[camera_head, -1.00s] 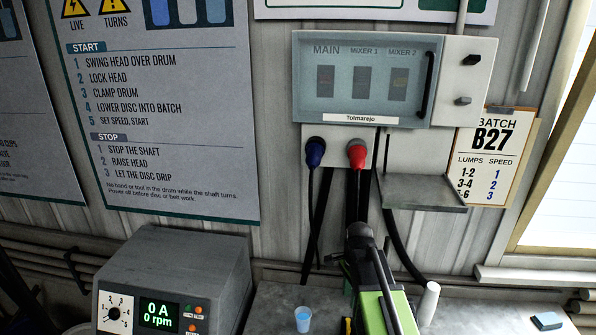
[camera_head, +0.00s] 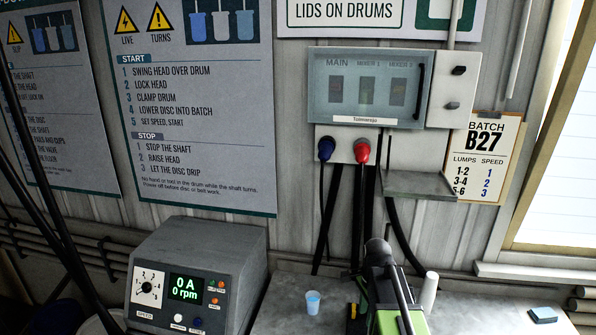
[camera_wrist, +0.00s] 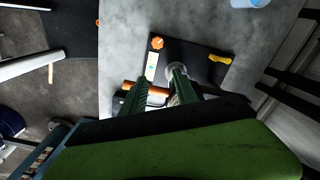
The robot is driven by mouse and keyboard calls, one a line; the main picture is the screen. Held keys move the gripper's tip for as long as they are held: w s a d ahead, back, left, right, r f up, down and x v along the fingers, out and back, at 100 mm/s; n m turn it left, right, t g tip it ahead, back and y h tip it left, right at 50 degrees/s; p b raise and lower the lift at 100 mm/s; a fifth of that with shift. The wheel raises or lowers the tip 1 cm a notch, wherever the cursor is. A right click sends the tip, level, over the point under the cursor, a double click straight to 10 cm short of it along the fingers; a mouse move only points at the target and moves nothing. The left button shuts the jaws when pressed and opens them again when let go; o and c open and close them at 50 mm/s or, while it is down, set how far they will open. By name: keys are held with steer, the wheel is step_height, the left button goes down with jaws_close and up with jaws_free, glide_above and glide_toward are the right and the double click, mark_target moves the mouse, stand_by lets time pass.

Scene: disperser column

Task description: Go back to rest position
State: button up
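My gripper (camera_wrist: 160,82) shows in the wrist view with its two dark green fingers apart. It is over a dark mat (camera_wrist: 205,62) on a grey bench. A white strip with markings (camera_wrist: 152,66) and an orange piece (camera_wrist: 148,89) are seen by the fingertips, with nothing clearly held. A pale grey cylindrical piece (camera_wrist: 176,72) appears at the tip of the right finger; I cannot tell whether they touch. In the head view my green and black arm is at the bottom, right of centre, and hides the fingers.
A control box reading 0 A, 0 rpm (camera_head: 205,265) stands left on the bench. A wall panel with blue (camera_head: 326,148) and red (camera_head: 362,151) plugs is behind.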

steer(key=s+a+f+n+b, duration=0.1)
steer(key=s+f+n+b, duration=0.1)
steer(key=f+n+b, duration=0.1)
steer(key=s+a+f+n+b, duration=0.2)
steer(key=s+f+n+b, duration=0.1)
steer(key=f+b, duration=0.2)
steer(key=s+a+f+n+b, duration=0.1)
steer(key=s+f+n+b, duration=0.1)
steer(key=f, duration=0.4)
steer(key=shift+s+a+n+b, duration=0.15)
steer(key=shift+s+n+b, duration=0.25)
steer(key=shift+n+b, duration=0.6)
steer(key=n, duration=0.5)
steer(key=shift+s+r, duration=0.2)
steer(key=shift+s, duration=0.05)
